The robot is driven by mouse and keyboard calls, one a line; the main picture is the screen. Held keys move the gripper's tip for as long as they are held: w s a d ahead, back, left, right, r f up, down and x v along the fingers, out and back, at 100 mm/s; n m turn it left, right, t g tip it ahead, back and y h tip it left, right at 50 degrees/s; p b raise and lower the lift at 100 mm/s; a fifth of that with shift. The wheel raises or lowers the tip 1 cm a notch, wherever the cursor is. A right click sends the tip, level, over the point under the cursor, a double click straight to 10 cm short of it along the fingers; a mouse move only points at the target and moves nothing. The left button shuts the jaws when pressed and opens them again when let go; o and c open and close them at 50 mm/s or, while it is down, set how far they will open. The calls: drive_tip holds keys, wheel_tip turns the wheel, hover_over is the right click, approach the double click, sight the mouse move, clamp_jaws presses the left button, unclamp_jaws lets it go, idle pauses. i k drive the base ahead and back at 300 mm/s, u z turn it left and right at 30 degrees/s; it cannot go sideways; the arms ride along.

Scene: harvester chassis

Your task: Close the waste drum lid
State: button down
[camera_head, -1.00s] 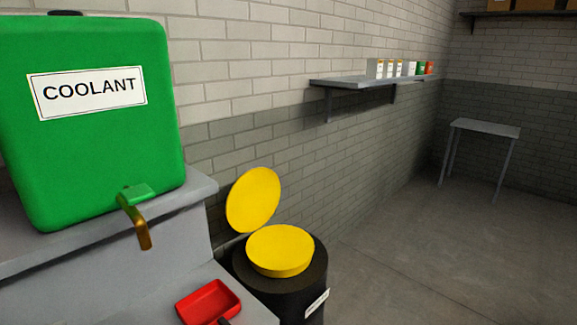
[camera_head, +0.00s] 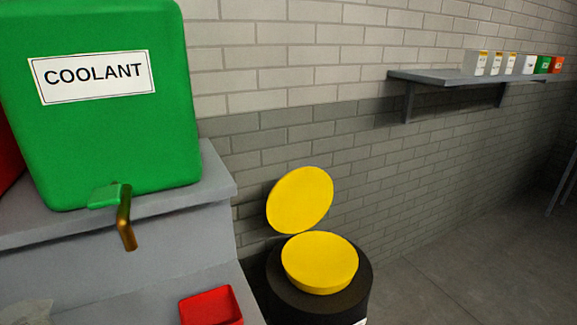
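The black waste drum (camera_head: 362,290) stands on the floor against the brick wall, right of the grey bench. A thick yellow disc (camera_head: 320,262) sits on its top. A thinner yellow round lid (camera_head: 300,200) stands tilted up behind it, near the wall, so the lid is open. Its hinge is hidden. The drum's lower part is cut off by the bottom edge. My gripper is not in view.
A green COOLANT tank (camera_head: 105,140) with a brass tap (camera_head: 125,220) stands on the grey bench (camera_head: 180,195) at left. A red tray (camera_head: 211,306) lies on the lower step. A wall shelf (camera_head: 440,78) holds several small boxes. Floor right of the drum is clear.

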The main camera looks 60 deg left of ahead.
sight(302, 197)
drive_tip(key=u, duration=0.45)
drive_tip(key=i, duration=0.65)
drive_tip(key=u, duration=0.95)
drive_tip(key=i, duration=0.3)
drive_tip(key=u, duration=0.25)
